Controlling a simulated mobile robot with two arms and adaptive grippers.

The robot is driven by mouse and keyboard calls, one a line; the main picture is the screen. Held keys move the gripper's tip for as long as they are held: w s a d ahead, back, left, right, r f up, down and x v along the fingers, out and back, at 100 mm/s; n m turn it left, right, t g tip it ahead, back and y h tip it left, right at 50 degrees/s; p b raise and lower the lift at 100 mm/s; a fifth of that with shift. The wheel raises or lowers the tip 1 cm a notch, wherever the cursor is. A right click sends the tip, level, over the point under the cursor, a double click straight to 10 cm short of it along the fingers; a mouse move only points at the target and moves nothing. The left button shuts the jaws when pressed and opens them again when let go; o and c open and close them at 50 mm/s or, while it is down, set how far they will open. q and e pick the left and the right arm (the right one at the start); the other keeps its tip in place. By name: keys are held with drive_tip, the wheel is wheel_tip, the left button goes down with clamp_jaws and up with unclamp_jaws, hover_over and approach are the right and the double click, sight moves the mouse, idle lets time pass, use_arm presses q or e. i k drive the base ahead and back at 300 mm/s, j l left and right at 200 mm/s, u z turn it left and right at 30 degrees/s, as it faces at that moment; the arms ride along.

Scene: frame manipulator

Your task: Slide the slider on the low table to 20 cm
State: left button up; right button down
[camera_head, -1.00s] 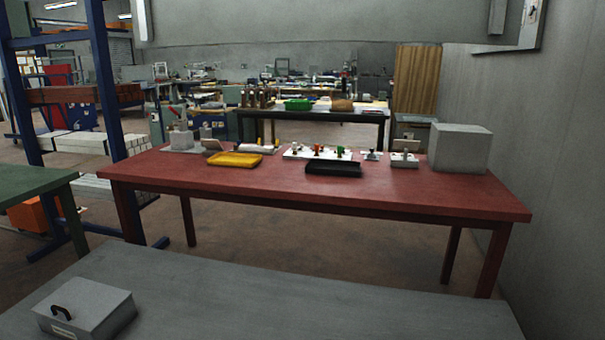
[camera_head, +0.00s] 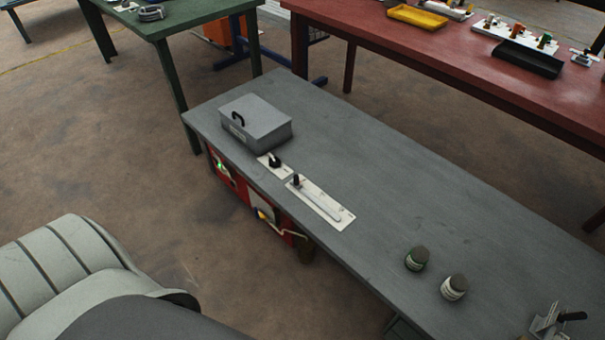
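The low grey table (camera_head: 365,160) runs diagonally from the upper left to the lower right. The slider (camera_head: 319,203) is a white plate with a long pale track on the table's near edge. Its dark knob (camera_head: 296,180) stands at the upper-left end of the track. Scale marks are too small to read. Neither of my grippers is in view.
A grey box with a black handle (camera_head: 256,121) and a small plate with a black knob (camera_head: 274,161) are beside the slider. Two jars (camera_head: 417,259) stand to the right. A red table (camera_head: 470,60) and green table (camera_head: 165,20) are behind.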

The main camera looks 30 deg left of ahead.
sight(296, 183)
drive_tip(key=u, duration=0.85)
drive_tip(key=i+j+u, duration=0.45)
drive_tip(key=i, duration=0.4)
